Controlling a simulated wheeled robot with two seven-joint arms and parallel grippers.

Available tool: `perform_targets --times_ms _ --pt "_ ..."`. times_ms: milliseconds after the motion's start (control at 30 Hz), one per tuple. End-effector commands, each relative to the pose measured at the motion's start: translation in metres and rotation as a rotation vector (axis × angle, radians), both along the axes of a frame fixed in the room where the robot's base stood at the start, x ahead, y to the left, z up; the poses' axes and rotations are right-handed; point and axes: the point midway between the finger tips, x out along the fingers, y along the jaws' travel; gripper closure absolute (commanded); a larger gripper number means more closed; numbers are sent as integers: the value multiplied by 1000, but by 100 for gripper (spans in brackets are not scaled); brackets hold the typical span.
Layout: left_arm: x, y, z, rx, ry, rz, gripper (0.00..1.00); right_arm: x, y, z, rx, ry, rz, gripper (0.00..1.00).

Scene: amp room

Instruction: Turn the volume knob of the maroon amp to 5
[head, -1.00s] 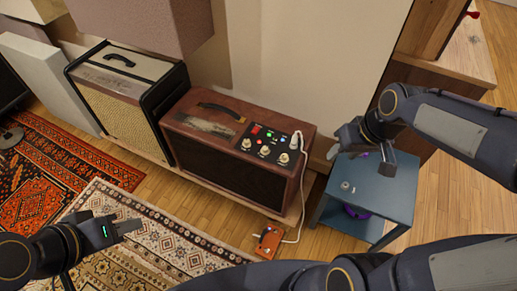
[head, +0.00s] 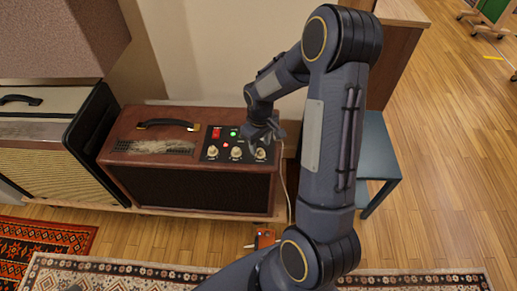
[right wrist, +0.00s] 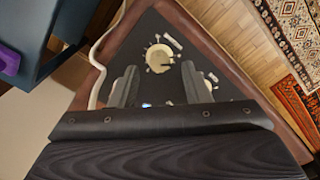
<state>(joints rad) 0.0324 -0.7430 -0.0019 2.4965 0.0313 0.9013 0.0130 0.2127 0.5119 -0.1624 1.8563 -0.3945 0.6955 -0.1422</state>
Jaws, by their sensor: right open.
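The maroon amp (head: 190,180) stands against the wall, its dark control panel (head: 210,141) on top at the right. Three cream knobs show there: left (head: 212,152), middle (head: 236,153) and right (head: 260,155). Their labels are too small to read. My right gripper (head: 266,136) is over the panel's right end, close to the right knob. In the right wrist view the open fingers (right wrist: 159,80) point at a cream knob (right wrist: 160,57) with a dark pointer line; it appears between and just beyond the tips, not gripped. My left gripper is not in view.
A white cable (right wrist: 103,40) runs beside the panel, close to one finger. A blue-grey side table (head: 376,145) stands right of the amp, and an orange pedal (head: 264,238) lies on the floor in front. A cream amp (head: 45,150) stands at the left.

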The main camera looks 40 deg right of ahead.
Motion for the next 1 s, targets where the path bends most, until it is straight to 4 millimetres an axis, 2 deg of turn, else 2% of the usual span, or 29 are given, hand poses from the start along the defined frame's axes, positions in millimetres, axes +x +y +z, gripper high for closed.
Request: perform_targets --times_ms 33,200,500,833,1000 --pt "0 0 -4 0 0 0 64 0 0 -10 0 1 -1 57" --pt "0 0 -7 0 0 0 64 0 -1 -22 -1 0 -1 57" --pt "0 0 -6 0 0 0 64 0 0 -24 0 -1 -1 57" --pt "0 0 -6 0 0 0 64 0 0 -24 0 -1 -1 100" --pt "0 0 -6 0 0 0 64 0 0 -24 0 -1 -7 100"
